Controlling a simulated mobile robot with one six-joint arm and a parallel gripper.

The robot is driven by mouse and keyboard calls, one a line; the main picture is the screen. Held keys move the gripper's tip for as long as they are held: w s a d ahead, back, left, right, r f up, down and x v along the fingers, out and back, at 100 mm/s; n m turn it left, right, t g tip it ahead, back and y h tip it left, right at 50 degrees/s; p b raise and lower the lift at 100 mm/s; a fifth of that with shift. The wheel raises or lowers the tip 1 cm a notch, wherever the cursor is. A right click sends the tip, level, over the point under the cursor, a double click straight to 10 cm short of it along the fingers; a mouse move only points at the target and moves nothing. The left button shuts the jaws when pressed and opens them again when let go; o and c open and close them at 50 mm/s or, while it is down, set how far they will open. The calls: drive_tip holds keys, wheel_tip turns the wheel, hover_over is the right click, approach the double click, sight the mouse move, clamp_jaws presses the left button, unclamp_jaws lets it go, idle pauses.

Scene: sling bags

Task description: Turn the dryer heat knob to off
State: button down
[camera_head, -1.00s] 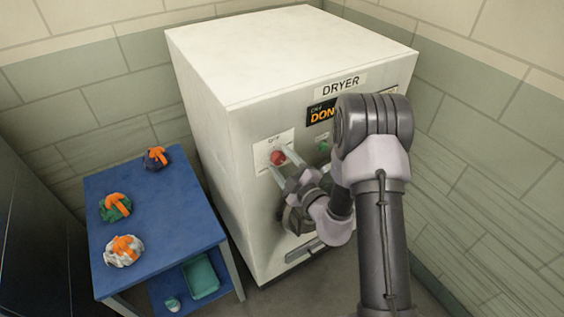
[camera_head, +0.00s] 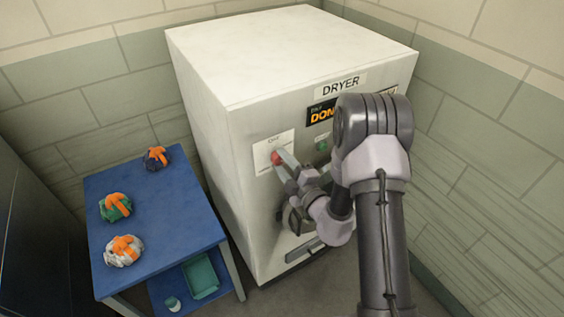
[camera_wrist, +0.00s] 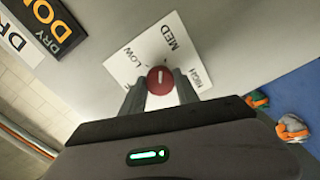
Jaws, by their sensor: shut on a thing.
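The red heat knob (camera_wrist: 160,80) sits on a white label plate (camera_wrist: 150,50) on the dryer's front. LOW, MED and HIGH are readable on the plate in the wrist view; its lower part is hidden behind my gripper. A pale pointer line on the knob stands nearly upright in that view; I cannot tell which end points. My gripper (camera_wrist: 160,92) is shut on the knob, one finger on each side. In the head view the knob (camera_head: 277,158) is partly covered by my gripper (camera_head: 283,160), and small lettering shows at the top of the plate.
The white dryer (camera_head: 290,60) stands near the wall corner. A green button (camera_head: 322,145) is right of the plate. A blue table (camera_head: 180,210) at left holds several bundles with orange straps. A teal tray (camera_head: 201,277) lies on its lower shelf.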

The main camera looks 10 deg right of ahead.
drive_tip(key=n+b, duration=0.1)
drive_tip(key=n, duration=0.5)
drive_tip(key=n+b, duration=0.2)
drive_tip(key=n, duration=0.4)
drive_tip(key=shift+f+n, duration=0.1)
drive_tip(key=shift+n, duration=0.3)
drive_tip(key=n+b, duration=0.3)
drive_tip(key=n, duration=0.3)
drive_tip(key=shift+b, duration=0.35)
drive_tip(key=n+b, duration=0.3)
drive_tip(key=n, duration=0.2)
drive_tip(key=shift+n+b, duration=0.3)
drive_tip(key=shift+n, duration=0.1)
drive_tip(key=c, duration=0.9)
unclamp_jaws()
